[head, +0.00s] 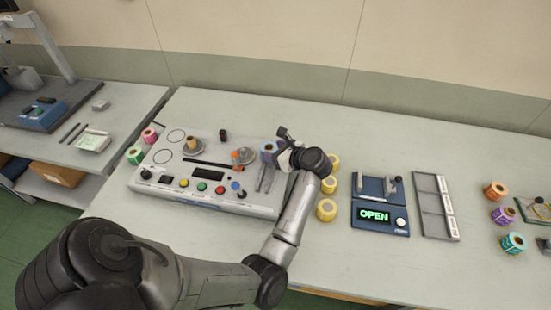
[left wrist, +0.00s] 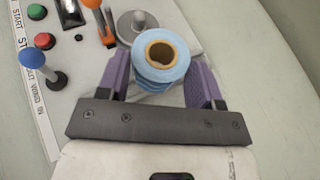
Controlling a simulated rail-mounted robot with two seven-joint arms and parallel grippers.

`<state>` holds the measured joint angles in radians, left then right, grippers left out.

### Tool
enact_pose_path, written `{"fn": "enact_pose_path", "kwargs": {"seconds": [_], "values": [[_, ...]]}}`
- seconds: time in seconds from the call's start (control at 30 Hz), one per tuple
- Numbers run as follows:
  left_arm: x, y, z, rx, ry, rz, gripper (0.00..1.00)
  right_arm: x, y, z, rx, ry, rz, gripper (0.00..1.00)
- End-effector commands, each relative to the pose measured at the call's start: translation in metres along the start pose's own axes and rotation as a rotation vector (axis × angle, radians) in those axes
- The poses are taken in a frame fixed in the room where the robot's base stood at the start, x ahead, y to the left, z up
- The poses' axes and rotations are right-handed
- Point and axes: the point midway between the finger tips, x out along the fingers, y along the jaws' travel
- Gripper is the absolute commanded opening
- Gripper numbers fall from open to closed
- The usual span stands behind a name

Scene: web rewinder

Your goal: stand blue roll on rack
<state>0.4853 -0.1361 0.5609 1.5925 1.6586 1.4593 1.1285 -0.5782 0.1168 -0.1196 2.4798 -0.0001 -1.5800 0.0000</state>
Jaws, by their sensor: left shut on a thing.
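The blue roll (left wrist: 150,77) is a light blue ring with a brown core. In the left wrist view it sits between the two purple fingers of my left gripper (left wrist: 161,75), which is shut on it. In the head view the blue roll (head: 266,147) shows partly behind my left gripper (head: 274,149), at the right end of the rewinder panel. Whether the roll touches the panel is hard to tell. A grey slotted tray (head: 434,206), which looks like the rack, lies at the right with its sections empty. My right gripper is not in view.
The rewinder panel (head: 170,197) carries buttons, discs and an orange-topped lever (head: 236,155). Yellow rolls (head: 326,210) stand right of my arm, then a blue device (head: 379,216) reading OPEN. Orange (head: 494,191), purple and teal rolls are at far right.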

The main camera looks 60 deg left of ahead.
Motion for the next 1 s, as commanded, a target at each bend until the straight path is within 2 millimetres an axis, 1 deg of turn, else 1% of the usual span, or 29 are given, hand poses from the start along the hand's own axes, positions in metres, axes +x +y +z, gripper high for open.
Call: {"fn": "enact_pose_path", "kwargs": {"seconds": [0.3, 0.57, 0.77, 0.8, 1.0], "values": [[0.014, 0.0, -0.033, 0.002, -0.002, 0.0, 0.35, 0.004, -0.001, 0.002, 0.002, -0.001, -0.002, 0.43], [0.014, 0.0, -0.035, 0.0, -0.001, 0.0, 0.35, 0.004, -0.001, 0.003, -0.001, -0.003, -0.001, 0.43], [0.016, 0.0, -0.039, 0.0, 0.0, 0.0, 0.35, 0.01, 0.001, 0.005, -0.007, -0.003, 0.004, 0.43], [0.015, 0.0, -0.037, 0.0, 0.0, 0.0, 0.64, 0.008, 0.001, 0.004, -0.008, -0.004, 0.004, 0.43], [0.015, 0.0, -0.037, 0.001, 0.0, 0.0, 0.83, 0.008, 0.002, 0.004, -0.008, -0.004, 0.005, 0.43]]}}
